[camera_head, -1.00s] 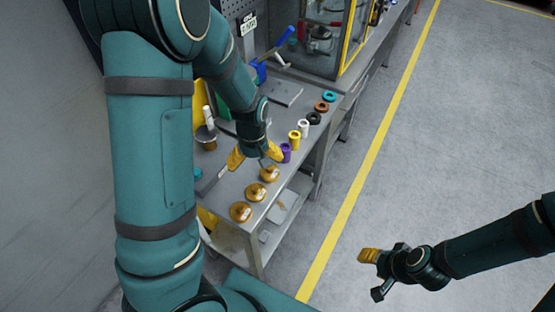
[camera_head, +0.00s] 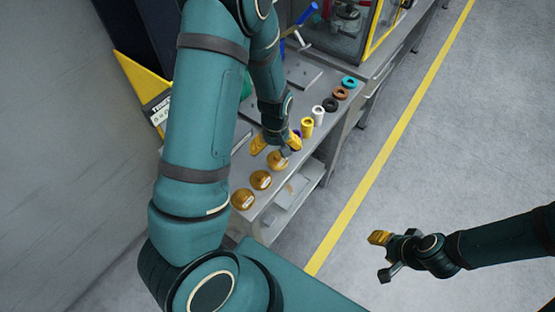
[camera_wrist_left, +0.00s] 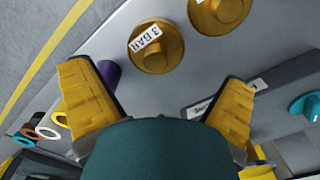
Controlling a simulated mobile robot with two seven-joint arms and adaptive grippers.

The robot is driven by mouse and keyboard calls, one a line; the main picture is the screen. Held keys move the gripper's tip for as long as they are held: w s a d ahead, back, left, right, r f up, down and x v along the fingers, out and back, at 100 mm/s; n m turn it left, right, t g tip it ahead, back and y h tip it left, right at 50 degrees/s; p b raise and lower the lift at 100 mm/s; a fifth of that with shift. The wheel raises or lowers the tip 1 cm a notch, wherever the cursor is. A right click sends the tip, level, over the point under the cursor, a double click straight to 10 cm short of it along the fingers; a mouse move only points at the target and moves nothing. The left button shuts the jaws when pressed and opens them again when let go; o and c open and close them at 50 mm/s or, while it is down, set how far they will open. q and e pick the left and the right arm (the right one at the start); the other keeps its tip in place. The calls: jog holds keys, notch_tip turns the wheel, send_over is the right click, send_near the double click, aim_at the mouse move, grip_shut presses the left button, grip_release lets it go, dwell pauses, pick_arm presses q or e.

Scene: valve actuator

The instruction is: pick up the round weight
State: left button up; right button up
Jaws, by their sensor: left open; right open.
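Three round brass weights stand in a row on the grey bench: the far one (camera_head: 278,160), the middle one (camera_head: 260,180) and the near one (camera_head: 243,199). My left gripper (camera_head: 277,144) is open just beyond the far weight, low over the bench. In the left wrist view, a weight labelled "3 BAR" (camera_wrist_left: 157,52) lies ahead of the spread yellow fingers of the left gripper (camera_wrist_left: 158,80), with nothing between them. A second weight (camera_wrist_left: 218,12) is cut off by the top edge. My right gripper (camera_head: 381,256) is open and empty, out over the floor.
A purple ring (camera_wrist_left: 109,73) lies close to one left finger. Yellow (camera_head: 307,127), white (camera_head: 318,113), black, brown and teal (camera_head: 349,82) rings line the bench edge beyond. A grey plate (camera_wrist_left: 275,88) lies beside the other finger. The floor right of the bench is clear.

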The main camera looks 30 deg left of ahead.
aim_at(277, 154)
pick_arm(q)
jog(key=shift+w+d+f, duration=0.1)
jog(key=shift+f, duration=1.2)
jog(key=shift+w+d+f, duration=0.1)
jog(key=shift+f, duration=1.2)
jog(key=c, duration=1.3)
